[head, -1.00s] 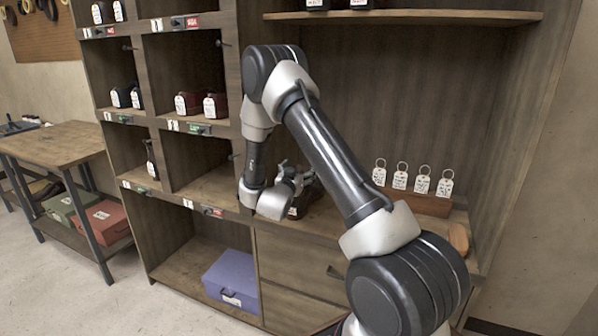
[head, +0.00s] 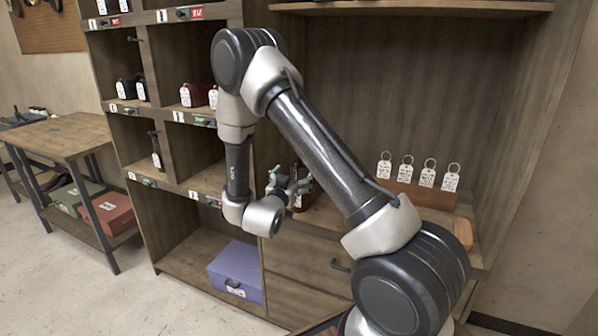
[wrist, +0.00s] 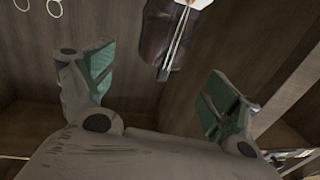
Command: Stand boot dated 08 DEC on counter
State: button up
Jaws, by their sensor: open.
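A dark brown boot (head: 304,191) stands on the counter (head: 335,216), partly hidden behind my gripper (head: 288,184) in the head view. A small white tag hangs on it; its date is too small to read. In the wrist view the boot (wrist: 168,42) shows at the top, with pale tag strings across it. There my gripper (wrist: 160,70) is open, its green-padded fingers wide apart. The boot lies beyond the fingertips, and nothing is between the pads.
A wooden block with several ringed tags (head: 415,195) stands right of the boot. Cubbies holding tagged footwear (head: 190,95) rise at the left. A purple box (head: 236,268) sits in the lower bay. A shelf (head: 415,7) overhangs the counter.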

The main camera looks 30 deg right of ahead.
jog(key=w+a+r+n+y, duration=0.2)
jog(key=w+a+r+y, duration=0.15)
jog(key=r+y, duration=0.45)
jog(key=s+a+r+n+g+y, duration=0.25)
jog(key=s+a+r+y, duration=0.2)
jog(key=s+r, duration=0.35)
jog(key=s+d+r+n+g, duration=0.1)
jog(key=s+d+n+g, duration=0.1)
jog(key=s, duration=1.2)
jog(key=s+d+r+n+g, duration=0.2)
jog(key=s+d+g, duration=0.1)
jog(key=s, duration=1.2)
jog(key=shift+s+d+n+g, duration=0.3)
jog(key=shift+d+n+g, duration=0.1)
jog(key=shift+g, duration=0.15)
